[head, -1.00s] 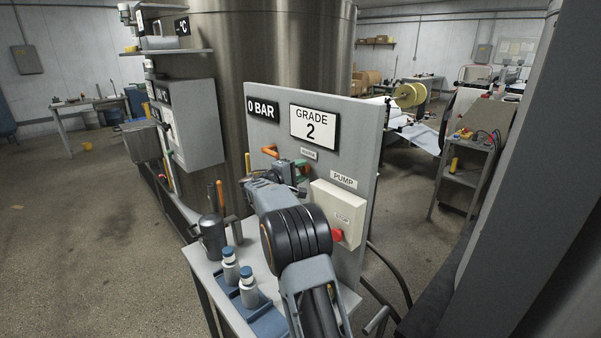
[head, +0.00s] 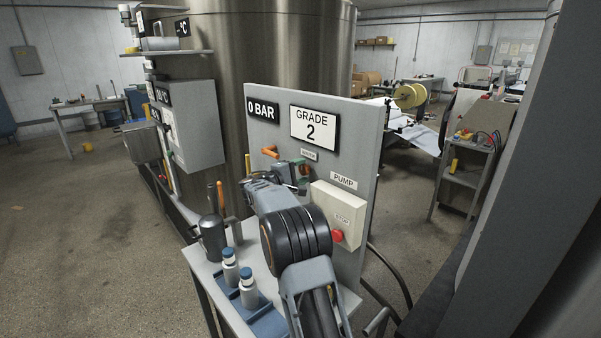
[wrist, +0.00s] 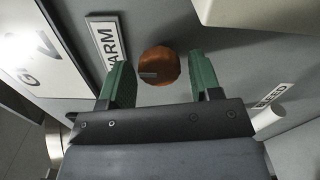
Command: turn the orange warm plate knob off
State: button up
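The orange-brown warm plate knob (wrist: 160,66) is round and sits on the grey panel in the wrist view, beside a label (wrist: 106,42) whose visible letters read "ARM". A pale pointer mark on the knob points left in the picture. My gripper (wrist: 162,74) is open, with one green finger on each side of the knob and a visible gap on both sides. How deep the fingers reach along the knob is hard to tell. In the head view my gripper (head: 298,177) is close to the panel, and I cannot make out the knob there.
The upright panel (head: 359,130) carries "0 BAR" and "GRADE 2" signs, an orange lever (head: 270,152) and a pump box (head: 338,214) with a red stop button (head: 337,236). White bottles (head: 248,290) and a dark grey canister (head: 212,238) stand on the bench below.

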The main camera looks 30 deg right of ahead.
jog(key=shift+o, duration=0.7)
jog(key=s+a+b, duration=0.2)
jog(key=a+b, duration=0.1)
jog(key=a, duration=1)
jog(key=shift+a, duration=0.35)
